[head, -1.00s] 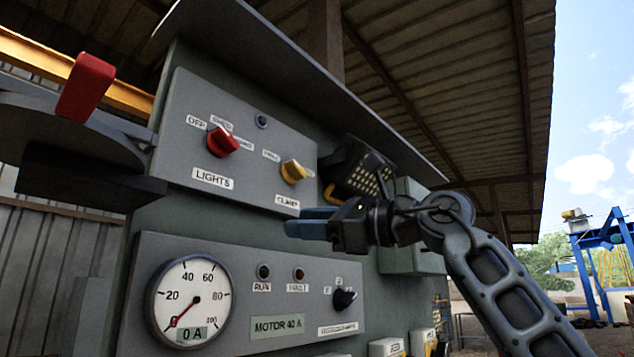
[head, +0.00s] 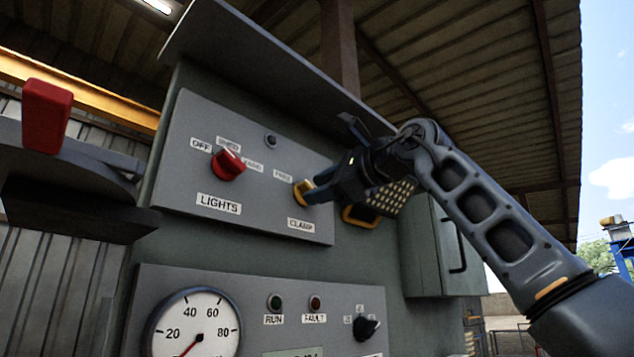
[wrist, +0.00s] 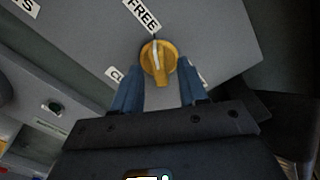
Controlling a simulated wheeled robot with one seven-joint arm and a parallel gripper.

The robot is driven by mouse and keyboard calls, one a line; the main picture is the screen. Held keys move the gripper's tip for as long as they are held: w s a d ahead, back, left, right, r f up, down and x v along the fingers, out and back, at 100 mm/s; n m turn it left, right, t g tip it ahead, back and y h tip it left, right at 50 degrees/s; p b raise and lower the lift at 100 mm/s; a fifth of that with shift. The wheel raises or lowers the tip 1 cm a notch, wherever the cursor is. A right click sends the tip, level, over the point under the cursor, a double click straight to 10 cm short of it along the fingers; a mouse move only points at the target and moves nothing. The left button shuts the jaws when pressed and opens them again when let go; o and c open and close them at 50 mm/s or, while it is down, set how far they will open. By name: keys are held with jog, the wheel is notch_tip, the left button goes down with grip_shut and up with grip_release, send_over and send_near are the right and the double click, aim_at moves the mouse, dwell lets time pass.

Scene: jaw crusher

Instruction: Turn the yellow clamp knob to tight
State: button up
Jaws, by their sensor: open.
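The yellow clamp knob (head: 302,192) sits on the upper grey panel, above the CLAMP label. It also shows in the wrist view (wrist: 158,62), where its white pointer line aims toward the FREE label (wrist: 142,15). My gripper (head: 318,193) is at the knob in the head view and hides part of it and the label at its right. In the wrist view my gripper (wrist: 158,88) is open, with one blue finger on each side of the knob's lower part. I cannot tell whether the fingers touch it.
The red LIGHTS knob (head: 228,164) is left on the same panel (head: 262,215). A lower panel holds a gauge (head: 196,322) and a black selector (head: 367,328). A roof plate (head: 270,65) overhangs the panel.

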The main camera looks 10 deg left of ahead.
jog(key=shift+w+a, duration=0.4)
jog(key=shift+a, duration=0.2)
grip_shut()
